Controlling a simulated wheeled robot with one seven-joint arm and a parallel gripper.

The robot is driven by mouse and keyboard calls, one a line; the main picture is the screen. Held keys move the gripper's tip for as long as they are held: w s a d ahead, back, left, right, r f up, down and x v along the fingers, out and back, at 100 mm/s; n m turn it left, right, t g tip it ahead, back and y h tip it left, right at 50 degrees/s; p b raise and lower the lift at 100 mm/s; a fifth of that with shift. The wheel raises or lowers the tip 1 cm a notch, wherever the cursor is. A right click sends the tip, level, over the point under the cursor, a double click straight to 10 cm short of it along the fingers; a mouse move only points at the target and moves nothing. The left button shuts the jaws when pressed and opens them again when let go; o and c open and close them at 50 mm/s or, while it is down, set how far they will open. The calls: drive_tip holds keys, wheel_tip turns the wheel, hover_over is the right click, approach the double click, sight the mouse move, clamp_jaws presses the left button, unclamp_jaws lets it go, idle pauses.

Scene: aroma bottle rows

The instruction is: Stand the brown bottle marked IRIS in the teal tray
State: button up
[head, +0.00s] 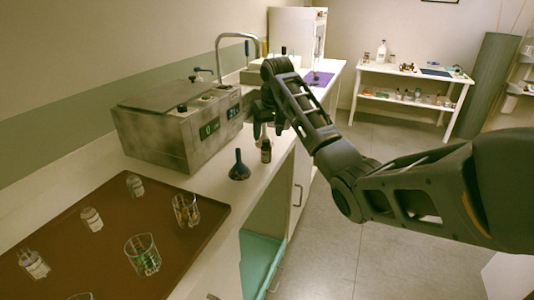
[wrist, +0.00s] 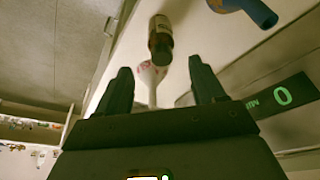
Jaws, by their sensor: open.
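A small brown bottle (head: 266,152) with a dark cap stands near the counter's front edge in the head view. The wrist view shows a brown bottle (wrist: 160,42) with a pale label just beyond my fingertips; I cannot read its marking. My gripper (head: 264,128) hangs over the counter behind the bottle. In the wrist view my gripper (wrist: 162,80) is open, its fingers apart. A pale flask-like piece with pink marks (wrist: 151,76) shows between the fingers; I cannot tell whether they touch it. A teal surface (head: 260,262), possibly the tray, lies below counter height.
A steel bath with a green display (head: 185,125) stands against the wall. A brown tray (head: 165,255) holds glasses and pale bottles at the front left. The floor (head: 340,245) right of the counter is clear.

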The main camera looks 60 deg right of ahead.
sight(266, 141)
drive_tip(key=p+x, duration=0.1)
drive_tip(key=x, duration=0.5)
drive_tip(key=shift+a+f, duration=0.15)
drive_tip(key=shift+f, duration=0.15)
drive_tip(key=shift+c, duration=0.4)
drive_tip(key=shift+r, duration=0.1)
drive_tip(key=c, duration=1.1)
